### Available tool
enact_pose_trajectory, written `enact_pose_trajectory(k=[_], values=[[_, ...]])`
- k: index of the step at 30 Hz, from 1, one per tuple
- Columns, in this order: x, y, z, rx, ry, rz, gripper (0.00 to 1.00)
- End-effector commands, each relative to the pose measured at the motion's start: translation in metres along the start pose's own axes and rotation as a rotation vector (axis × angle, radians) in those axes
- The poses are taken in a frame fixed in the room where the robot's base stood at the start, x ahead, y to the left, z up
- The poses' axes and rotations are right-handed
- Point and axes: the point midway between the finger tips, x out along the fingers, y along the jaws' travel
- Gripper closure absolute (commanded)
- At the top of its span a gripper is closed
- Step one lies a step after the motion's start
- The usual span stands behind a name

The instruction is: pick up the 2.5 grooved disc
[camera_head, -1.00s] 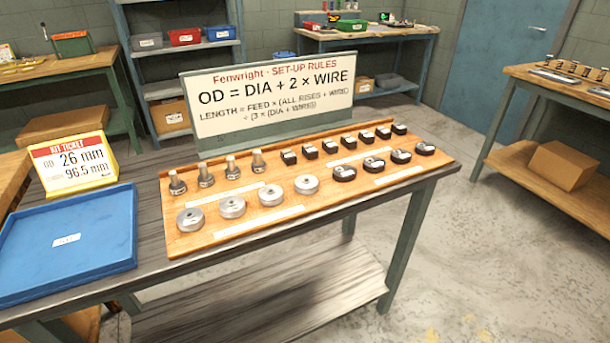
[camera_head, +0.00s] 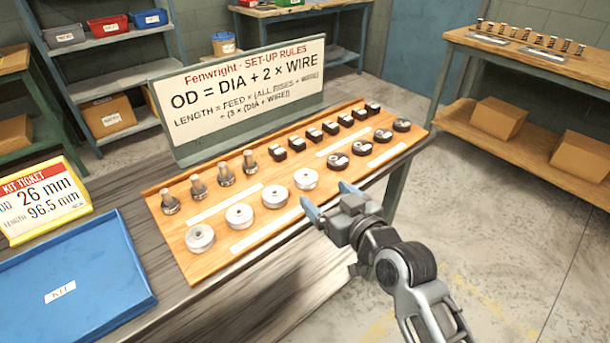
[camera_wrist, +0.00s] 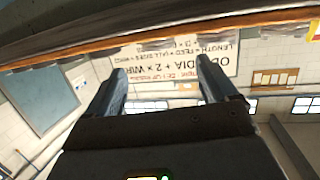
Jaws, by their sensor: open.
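Several silver discs stand in the front row on the left of the wooden board; the rightmost silver disc (camera_head: 306,179) is nearest my gripper. Several black discs with pale tops, such as this black disc (camera_head: 338,163), continue the row to the right. Their markings are too small to read, so I cannot tell which is the 2.5 grooved disc. My gripper (camera_head: 330,199) is open and empty at the board's front edge, beside the rightmost silver disc in the picture. Its two fingers (camera_wrist: 161,80) also show apart in the wrist view, with nothing between them.
The wooden board (camera_head: 190,261) also carries silver pegs (camera_head: 226,175) and small black blocks (camera_head: 296,144) behind. The rules sign (camera_head: 245,95) stands behind it. A blue tray (camera_head: 105,285) and a kit ticket (camera_head: 45,200) reading 26 mm and 96.5 mm are left.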

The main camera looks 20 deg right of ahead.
Motion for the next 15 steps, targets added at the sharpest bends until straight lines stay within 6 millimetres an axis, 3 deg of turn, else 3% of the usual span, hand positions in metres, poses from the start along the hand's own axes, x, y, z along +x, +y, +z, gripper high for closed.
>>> enact_pose_trajectory(k=[15], values=[[0.059,0.002,-0.005,0.0,0.0,-0.001,0.14]])
